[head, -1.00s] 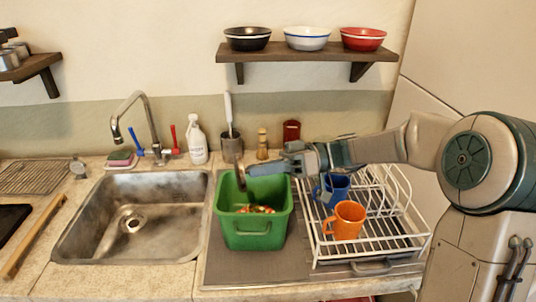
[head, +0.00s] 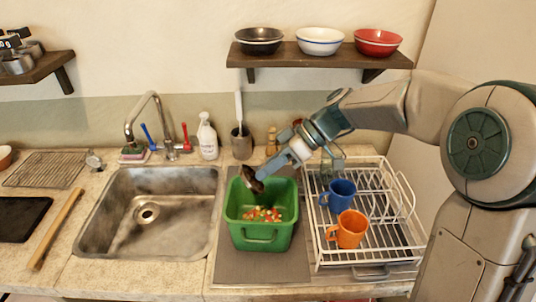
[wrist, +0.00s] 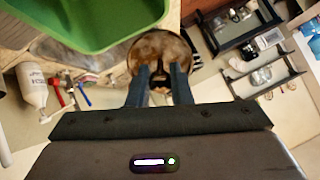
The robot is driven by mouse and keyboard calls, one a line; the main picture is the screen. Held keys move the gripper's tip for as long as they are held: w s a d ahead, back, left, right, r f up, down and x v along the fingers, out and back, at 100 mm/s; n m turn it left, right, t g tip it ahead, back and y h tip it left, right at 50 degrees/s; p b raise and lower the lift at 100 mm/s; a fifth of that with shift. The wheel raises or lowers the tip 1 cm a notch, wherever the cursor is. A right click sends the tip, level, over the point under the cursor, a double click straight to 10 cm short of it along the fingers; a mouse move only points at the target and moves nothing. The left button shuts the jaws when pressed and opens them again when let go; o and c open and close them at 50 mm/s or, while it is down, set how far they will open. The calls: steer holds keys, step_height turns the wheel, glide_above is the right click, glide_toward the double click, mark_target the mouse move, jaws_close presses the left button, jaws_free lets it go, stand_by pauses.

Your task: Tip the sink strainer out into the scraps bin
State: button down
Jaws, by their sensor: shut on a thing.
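The green scraps bin (head: 262,240) stands on a grey mat between the sink and the dish rack, with small red, orange and white scraps (head: 263,214) on its floor. My gripper (head: 264,173) reaches down from the upper right and is shut on the sink strainer (head: 250,180). The strainer is a dark, round metal piece, held tilted above the bin's back left part. In the wrist view the strainer (wrist: 160,48) is brownish and round beyond the fingers (wrist: 160,82), beside the bin's rim (wrist: 95,48). I cannot tell whether anything is left in it.
The empty sink (head: 150,210) is left of the bin. The white dish rack (head: 370,225) on the right holds a blue mug (head: 340,193) and an orange mug (head: 348,230). A soap bottle (head: 207,138) and a brush holder (head: 241,145) stand behind. A shelf (head: 320,58) with bowls hangs above.

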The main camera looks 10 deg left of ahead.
steer(key=shift+s+a+r+t+h, duration=0.1)
steer(key=shift+a+r+t+h, duration=0.15)
steer(key=shift+h, duration=0.25)
steer(key=t+h, duration=0.1)
steer(key=h, duration=0.1)
steer(key=t+h+p, duration=0.1)
steer(key=h, duration=0.1)
steer(key=a+t+h+p, duration=0.1)
steer(key=shift+s+r+h, duration=0.25)
steer(key=shift+h, duration=0.15)
steer(key=shift+t+h+p, duration=0.6)
steer(key=shift+t+h, duration=0.15)
steer(key=shift+h, duration=0.35)
